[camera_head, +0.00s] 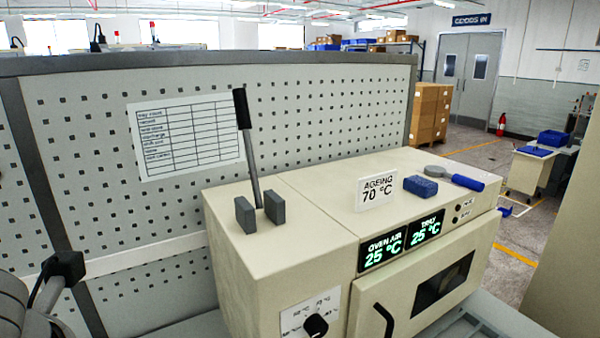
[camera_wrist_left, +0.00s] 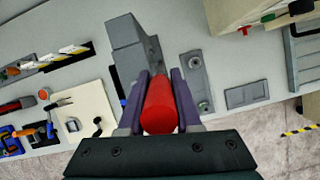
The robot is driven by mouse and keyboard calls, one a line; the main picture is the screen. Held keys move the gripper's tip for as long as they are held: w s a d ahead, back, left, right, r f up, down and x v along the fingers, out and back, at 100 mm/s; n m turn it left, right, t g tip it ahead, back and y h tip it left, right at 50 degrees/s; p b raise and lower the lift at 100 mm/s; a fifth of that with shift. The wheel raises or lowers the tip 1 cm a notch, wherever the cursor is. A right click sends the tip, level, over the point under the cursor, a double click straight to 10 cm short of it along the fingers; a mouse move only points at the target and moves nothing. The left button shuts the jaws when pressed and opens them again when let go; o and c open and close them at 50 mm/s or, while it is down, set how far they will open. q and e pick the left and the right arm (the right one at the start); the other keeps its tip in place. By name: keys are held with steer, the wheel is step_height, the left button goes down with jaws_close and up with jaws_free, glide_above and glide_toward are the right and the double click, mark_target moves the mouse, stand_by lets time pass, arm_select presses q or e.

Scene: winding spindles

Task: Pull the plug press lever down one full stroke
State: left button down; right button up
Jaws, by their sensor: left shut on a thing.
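In the left wrist view my left gripper (camera_wrist_left: 160,82) is shut on a red cylindrical handle (camera_wrist_left: 159,108), with one purple finger on each side. The handle reaches toward a grey block-shaped body (camera_wrist_left: 124,40), which looks like the plug press. The joint between them is partly hidden by the fingers. The left gripper does not show in the head view. A separate upright lever with a black grip (camera_head: 242,108) stands there between two dark grey blocks on a cream oven (camera_head: 285,235). My right gripper is in neither view.
The oven top holds an ageing sign (camera_head: 376,191), a blue block (camera_head: 420,186) and a blue-handled tool (camera_head: 454,179). A pegboard panel (camera_head: 320,110) stands behind. In the wrist view, a grey plate (camera_wrist_left: 196,80) lies beside the press and tools (camera_wrist_left: 35,130) lie left.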

arm_select(q)
steer(key=shift+s+d+f+t+y+p, duration=0.25)
steer(key=shift+s+d+t, duration=0.25)
steer(key=shift+s, duration=0.2)
steer(key=shift+s+d+f+t+y+p, duration=0.1)
steer(key=shift+s+d+t+y, duration=0.15)
steer(key=shift+s+d+t, duration=0.3)
steer(key=shift+s+a, duration=0.1)
steer(key=shift+s+d+f+t+y+b, duration=0.2)
steer(key=shift+s+d+f+t+y, duration=0.2)
steer(key=shift+s, duration=0.25)
steer(key=shift+s+d+f+t+y+b, duration=0.25)
steer(key=shift+s+d+t, duration=0.15)
steer(key=shift+s, duration=0.25)
steer(key=shift+d, duration=0.1)
